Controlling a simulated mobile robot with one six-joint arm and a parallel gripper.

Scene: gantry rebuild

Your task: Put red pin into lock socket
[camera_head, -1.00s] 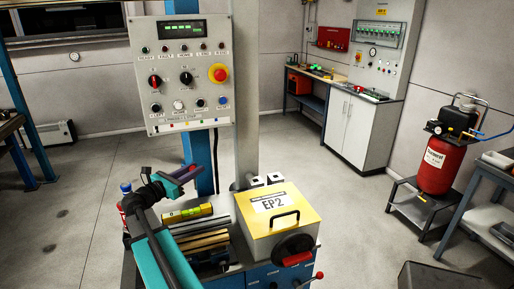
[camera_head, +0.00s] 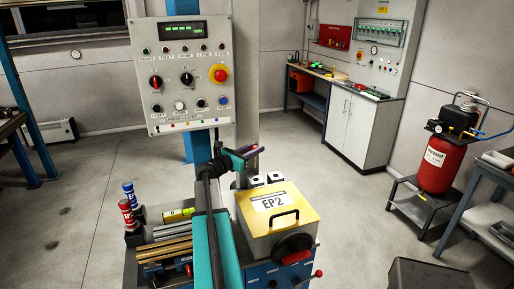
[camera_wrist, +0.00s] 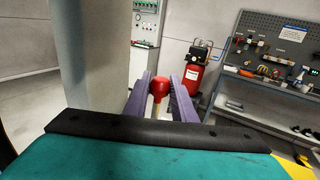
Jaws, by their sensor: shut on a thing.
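My gripper (camera_wrist: 164,82) has purple fingers and is shut on the red pin (camera_wrist: 159,87). The pin has a round red head, with a pale shaft below it between the fingers. In the head view my gripper (camera_head: 250,151) is raised in front of the grey column, above and behind the yellow EP2 box (camera_head: 306,212). The pin is too small to make out clearly there. Two small dark-topped blocks (camera_head: 275,178) stand just behind the box, below my gripper. I cannot tell whether one of them is the lock socket.
A grey column (camera_head: 246,120) stands close to my gripper and fills the left of the wrist view. The control panel (camera_head: 188,75) hangs at the upper left.

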